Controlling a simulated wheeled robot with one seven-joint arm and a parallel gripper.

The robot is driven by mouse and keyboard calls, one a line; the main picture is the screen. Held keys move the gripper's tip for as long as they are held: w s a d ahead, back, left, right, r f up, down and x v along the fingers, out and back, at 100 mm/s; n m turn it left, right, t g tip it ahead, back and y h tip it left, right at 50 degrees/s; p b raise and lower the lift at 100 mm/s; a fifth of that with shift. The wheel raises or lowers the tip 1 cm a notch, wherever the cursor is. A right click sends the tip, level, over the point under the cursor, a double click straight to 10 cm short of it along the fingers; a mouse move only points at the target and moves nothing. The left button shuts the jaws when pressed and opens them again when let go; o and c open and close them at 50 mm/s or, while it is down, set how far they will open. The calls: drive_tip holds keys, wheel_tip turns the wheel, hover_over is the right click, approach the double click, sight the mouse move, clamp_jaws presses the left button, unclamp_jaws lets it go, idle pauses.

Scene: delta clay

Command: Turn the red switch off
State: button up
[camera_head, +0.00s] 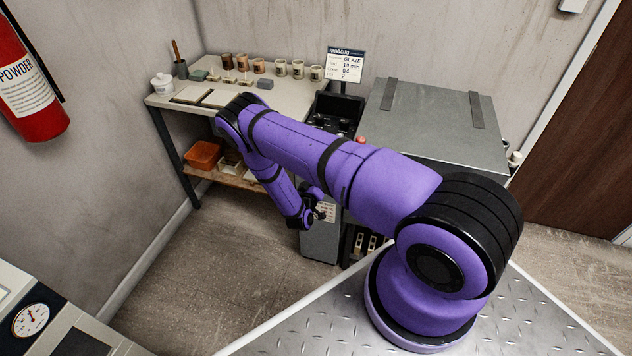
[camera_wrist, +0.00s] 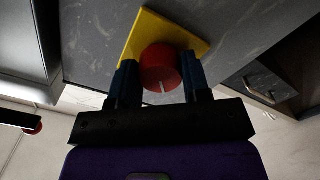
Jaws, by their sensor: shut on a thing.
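The red switch (camera_wrist: 160,68) is a round knob with a pale line on its face. It is mounted on a yellow square plate (camera_wrist: 148,28) on a dark grey panel in the wrist view. My gripper (camera_wrist: 160,80) is shut on the red switch, with one finger at each side of the knob. In the head view my gripper (camera_head: 318,208) is small and low against the front of the grey cabinet, and my arm hides the switch there.
The grey cabinet (camera_head: 430,120) stands behind my arm, with a sign (camera_head: 345,65) beside it. A bench (camera_head: 165,100) with pots and tiles stands at the back. A red fire extinguisher (camera_head: 30,90) hangs at left. Open floor (camera_head: 215,260) lies left of my arm.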

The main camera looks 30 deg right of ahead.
drive_tip(key=shift+s+n, duration=0.1)
drive_tip(key=shift+n, duration=4.9)
drive_tip(key=o, duration=0.9)
drive_tip(key=shift+a, duration=0.1)
drive_tip(key=v, duration=1)
drive_tip(key=shift+s+a, duration=0.2)
drive_tip(key=shift+s, duration=0.05)
